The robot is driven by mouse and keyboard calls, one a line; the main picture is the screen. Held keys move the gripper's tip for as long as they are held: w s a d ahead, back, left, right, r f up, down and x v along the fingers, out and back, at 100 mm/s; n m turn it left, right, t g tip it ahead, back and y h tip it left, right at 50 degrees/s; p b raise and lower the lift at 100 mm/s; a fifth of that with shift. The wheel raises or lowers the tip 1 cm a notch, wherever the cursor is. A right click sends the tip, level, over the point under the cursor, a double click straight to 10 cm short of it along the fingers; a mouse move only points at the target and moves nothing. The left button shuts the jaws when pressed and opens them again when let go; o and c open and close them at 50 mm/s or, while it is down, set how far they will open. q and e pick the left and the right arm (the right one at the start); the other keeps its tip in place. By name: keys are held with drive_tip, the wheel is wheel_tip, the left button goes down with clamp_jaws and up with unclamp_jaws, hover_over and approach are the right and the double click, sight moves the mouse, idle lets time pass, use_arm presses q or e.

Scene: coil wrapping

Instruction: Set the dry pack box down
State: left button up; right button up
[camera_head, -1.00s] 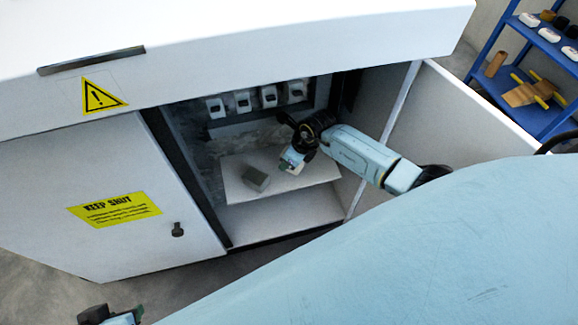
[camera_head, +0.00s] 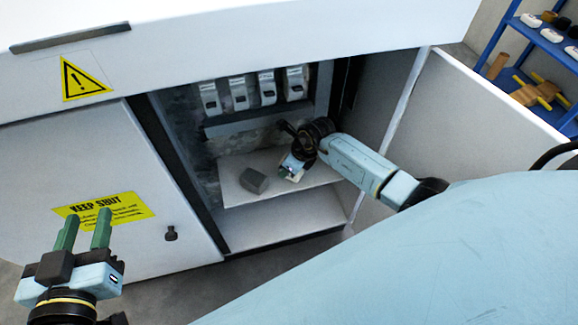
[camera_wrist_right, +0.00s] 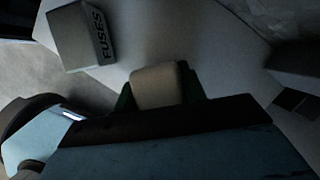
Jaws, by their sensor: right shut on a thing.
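The dry pack box is a pale beige block (camera_wrist_right: 158,85) between the green fingers of my right gripper (camera_wrist_right: 160,95) in the right wrist view. My right gripper is shut on it. In the head view my right gripper (camera_head: 292,170) is inside the open cabinet, low over the right part of the white shelf (camera_head: 290,191); the box is mostly hidden there. I cannot tell whether the box touches the shelf. My left gripper (camera_head: 88,230) is open and empty in front of the closed left door.
A grey box marked FUSES (camera_wrist_right: 83,36) stands on the shelf, left of my right gripper; it also shows in the head view (camera_head: 254,180). Several white switch units (camera_head: 239,94) line the back above. The open right door (camera_head: 470,115) flanks my right arm.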

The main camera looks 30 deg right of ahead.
use_arm(q)
drive_tip(key=shift+r, duration=0.25)
use_arm(e)
drive_tip(key=shift+f, duration=0.1)
drive_tip(key=o, duration=1)
use_arm(q)
drive_tip(key=shift+r, duration=0.15)
